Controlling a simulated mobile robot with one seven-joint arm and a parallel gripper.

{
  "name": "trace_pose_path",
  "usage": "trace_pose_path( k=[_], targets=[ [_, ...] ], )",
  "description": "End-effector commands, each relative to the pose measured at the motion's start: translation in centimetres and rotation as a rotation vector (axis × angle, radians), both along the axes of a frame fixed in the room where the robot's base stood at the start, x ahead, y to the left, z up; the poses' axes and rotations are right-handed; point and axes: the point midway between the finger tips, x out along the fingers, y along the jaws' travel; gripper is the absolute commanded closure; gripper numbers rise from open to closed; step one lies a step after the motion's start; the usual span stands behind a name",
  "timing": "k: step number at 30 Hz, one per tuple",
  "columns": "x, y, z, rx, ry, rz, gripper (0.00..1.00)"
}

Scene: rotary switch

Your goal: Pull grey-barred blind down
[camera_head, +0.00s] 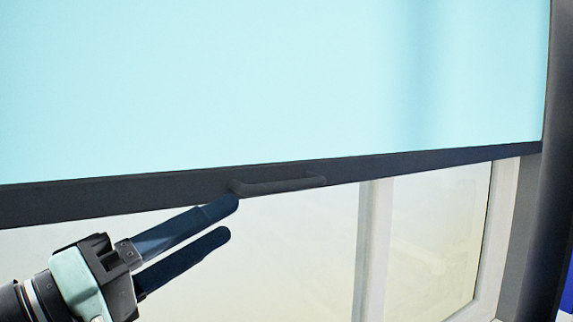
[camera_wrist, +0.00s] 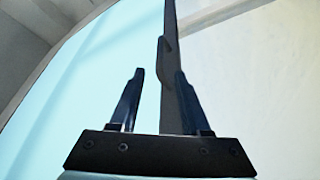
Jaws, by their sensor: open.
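The blind (camera_head: 270,80) is a light-blue sheet that fills the upper part of the head view. A dark grey bar (camera_head: 440,160) runs along its lower edge, with a dark grey handle (camera_head: 280,185) on it. My gripper (camera_head: 232,218) is open and empty at the handle's left end, its upper fingertip overlapping that end in the picture. In the wrist view the bar and handle (camera_wrist: 163,60) lie ahead, between and beyond the open fingers (camera_wrist: 159,75). I cannot tell whether a finger touches the handle.
Below the bar, a window with a pale frame (camera_head: 372,250) shows bright glass. A dark upright post (camera_head: 555,150) stands at the right edge. The space in front of the window below the bar looks clear.

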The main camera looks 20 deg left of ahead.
Motion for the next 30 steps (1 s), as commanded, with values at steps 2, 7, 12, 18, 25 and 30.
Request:
trace_pose_path(
  k=[2, 7, 12, 18, 25, 30],
  targets=[
    [1.4, -0.6, 0.6, 0.000, 0.003, -0.005, 0.53],
    [4.8, -1.8, 1.6, -0.002, 0.002, -0.004, 0.53],
    [7.8, -2.8, 2.2, 0.001, 0.000, -0.003, 0.53],
    [10.0, -3.5, 2.5, 0.002, 0.000, 0.000, 0.53],
    [10.6, -3.7, 2.4, 0.002, -0.001, 0.001, 0.53],
    [10.6, -3.7, 2.4, 0.002, -0.001, 0.001, 0.55]
  ],
)
